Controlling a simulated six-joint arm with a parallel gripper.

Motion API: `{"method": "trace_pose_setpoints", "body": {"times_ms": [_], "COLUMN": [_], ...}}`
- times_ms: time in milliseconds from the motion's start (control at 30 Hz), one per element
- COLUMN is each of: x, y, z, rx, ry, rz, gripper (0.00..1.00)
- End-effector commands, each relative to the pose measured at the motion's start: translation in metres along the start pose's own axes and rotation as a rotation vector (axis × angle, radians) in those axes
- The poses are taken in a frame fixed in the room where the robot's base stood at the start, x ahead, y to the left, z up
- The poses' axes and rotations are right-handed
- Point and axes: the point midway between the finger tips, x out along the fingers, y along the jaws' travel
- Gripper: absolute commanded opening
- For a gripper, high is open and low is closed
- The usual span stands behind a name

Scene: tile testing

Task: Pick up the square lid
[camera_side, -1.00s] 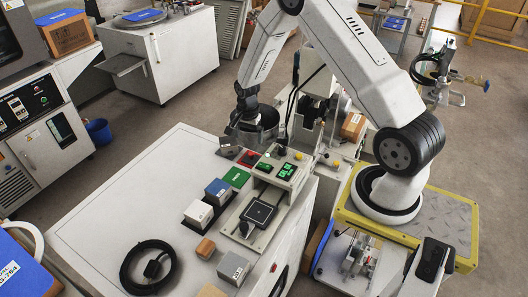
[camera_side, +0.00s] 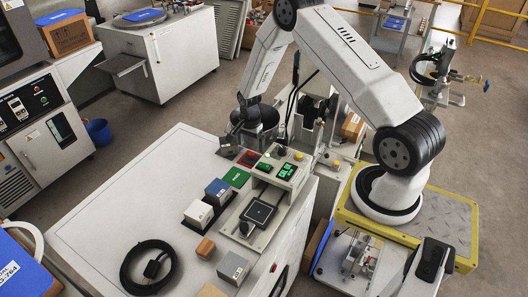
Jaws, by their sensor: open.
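My gripper (camera_side: 234,132) hangs at the far end of the white table, small and dark in this view. Its jaws are open and nothing shows between them. It is just above a flat grey square piece (camera_side: 228,152); I cannot tell whether they touch. A dark square plate with a pale outline (camera_side: 258,213) lies on the front of the grey test device, apart from my gripper. I cannot tell which of these flat squares is the lid.
Blue, white, grey and wooden blocks stand in front. A coiled black cable (camera_side: 148,267) lies front left. The table's left part (camera_side: 130,200) is clear.

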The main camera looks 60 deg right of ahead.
Motion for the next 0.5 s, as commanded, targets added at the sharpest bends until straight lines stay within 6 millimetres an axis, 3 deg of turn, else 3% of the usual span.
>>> {"method": "trace_pose_setpoints", "body": {"times_ms": [233,500], "x": [0.011,0.039], "y": [0.000,0.000], "z": [-0.001,-0.004], "rx": [0.000,0.000], "ry": [-0.001,-0.001], "rz": [0.001,0.001], "gripper": [1.00,1.00]}}
